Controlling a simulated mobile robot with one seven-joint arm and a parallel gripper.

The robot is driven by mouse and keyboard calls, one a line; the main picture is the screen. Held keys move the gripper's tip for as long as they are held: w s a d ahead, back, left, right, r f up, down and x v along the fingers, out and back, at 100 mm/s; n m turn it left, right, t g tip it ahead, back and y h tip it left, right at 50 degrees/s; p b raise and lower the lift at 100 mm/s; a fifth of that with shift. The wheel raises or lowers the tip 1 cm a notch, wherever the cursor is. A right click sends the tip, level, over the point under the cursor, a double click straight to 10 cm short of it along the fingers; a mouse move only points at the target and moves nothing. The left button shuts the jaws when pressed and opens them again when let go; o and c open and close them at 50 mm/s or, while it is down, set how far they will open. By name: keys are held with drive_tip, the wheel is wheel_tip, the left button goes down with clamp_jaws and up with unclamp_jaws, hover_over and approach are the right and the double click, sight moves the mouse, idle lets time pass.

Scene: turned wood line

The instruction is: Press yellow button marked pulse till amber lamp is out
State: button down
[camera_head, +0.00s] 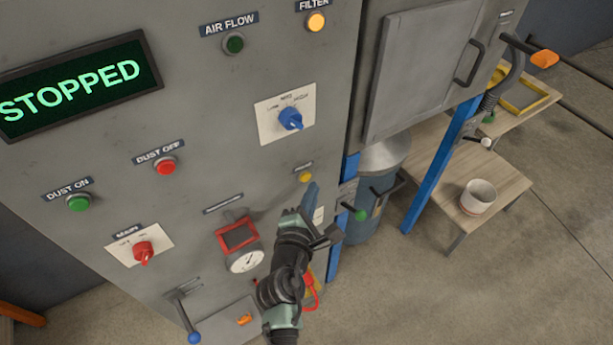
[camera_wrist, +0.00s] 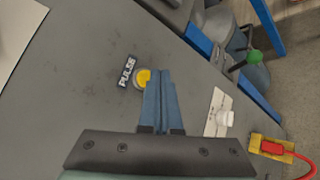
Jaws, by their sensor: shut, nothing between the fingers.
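The yellow button (camera_head: 305,177) sits on the grey panel under a small label. In the wrist view the yellow button (camera_wrist: 142,78) has the label PULSE (camera_wrist: 127,71) beside it. My gripper (camera_head: 313,186) is shut and empty, its blue fingertips close to the button. In the wrist view my gripper (camera_wrist: 160,73) partly covers the button's edge; I cannot tell whether it touches. The amber lamp (camera_head: 316,22) under the FILTER label (camera_head: 314,5) looks bright amber at the top of the panel.
A display (camera_head: 75,84) reads STOPPED. A blue selector knob (camera_head: 290,119) is above the button. A red-framed window (camera_head: 238,235) and a gauge (camera_head: 246,260) are left of my arm. A blue post (camera_head: 440,165) and a drum with a green knob (camera_head: 361,215) stand right.

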drive_tip(key=shift+w+a, duration=0.25)
drive_tip(key=shift+w, duration=0.15)
drive_tip(key=shift+w+a+b, duration=0.25)
drive_tip(key=shift+w+b, duration=0.05)
idle(1.0)
drive_tip(key=shift+s+d, duration=0.1)
drive_tip(key=shift+s, duration=0.05)
drive_tip(key=shift+s+d+p, duration=0.4)
drive_tip(key=shift+s, duration=0.15)
drive_tip(key=shift+s+d+p, duration=0.45)
drive_tip(key=shift+s+d, duration=0.3)
drive_tip(key=shift+s, duration=0.25)
drive_tip(key=shift+s+d+p, duration=0.45)
drive_tip(key=shift+s+d, duration=0.25)
drive_tip(key=shift+s, duration=0.3)
